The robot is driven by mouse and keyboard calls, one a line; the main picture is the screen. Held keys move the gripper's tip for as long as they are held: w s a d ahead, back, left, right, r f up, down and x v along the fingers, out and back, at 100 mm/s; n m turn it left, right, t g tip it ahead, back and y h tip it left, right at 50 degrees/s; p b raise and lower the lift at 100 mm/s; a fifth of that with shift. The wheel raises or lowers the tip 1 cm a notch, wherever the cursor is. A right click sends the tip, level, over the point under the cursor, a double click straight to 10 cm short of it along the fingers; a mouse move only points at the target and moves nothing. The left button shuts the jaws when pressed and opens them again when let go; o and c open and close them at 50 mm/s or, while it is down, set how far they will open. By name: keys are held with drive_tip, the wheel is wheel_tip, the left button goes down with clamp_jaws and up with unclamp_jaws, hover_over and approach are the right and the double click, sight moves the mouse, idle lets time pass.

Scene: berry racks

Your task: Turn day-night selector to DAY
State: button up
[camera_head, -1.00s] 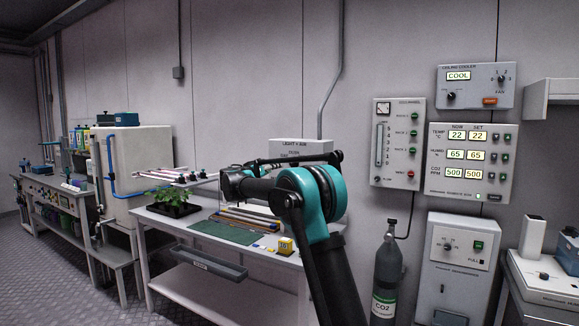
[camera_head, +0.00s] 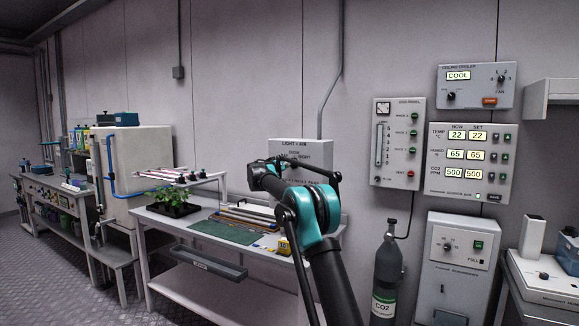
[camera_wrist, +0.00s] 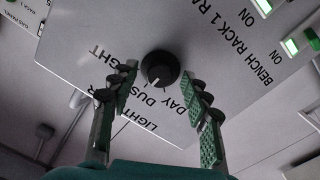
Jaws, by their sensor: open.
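The light panel (camera_head: 318,148) is a pale box on the back wall behind the bench, partly hidden by my arm in the head view. In the wrist view its face (camera_wrist: 210,40) fills much of the picture, with DAY, DUSK and NIGHT lettering around the black selector knob (camera_wrist: 159,70). The knob's white mark lies on its lower part, apparently nearest DUSK; the exact setting is hard to tell. My gripper (camera_wrist: 158,82) is open, with one green-padded finger on each side of the knob. Contact is not visible. In the head view my gripper is hidden by my arm.
Lit green ON switches (camera_wrist: 290,46) sit on the same panel. Below it, a bench (camera_head: 285,258) holds a green mat (camera_head: 222,231), a potted plant (camera_head: 176,200) and a yellow block (camera_head: 284,246). A CO2 cylinder (camera_head: 387,262) and wall control boxes (camera_head: 397,145) stand to the right.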

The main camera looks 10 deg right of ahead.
clamp_jaws()
idle(0.3)
drive_tip(key=shift+n, duration=0.3)
drive_tip(key=n, duration=0.9)
drive_tip(key=shift+n, duration=0.4)
idle(0.4)
unclamp_jaws()
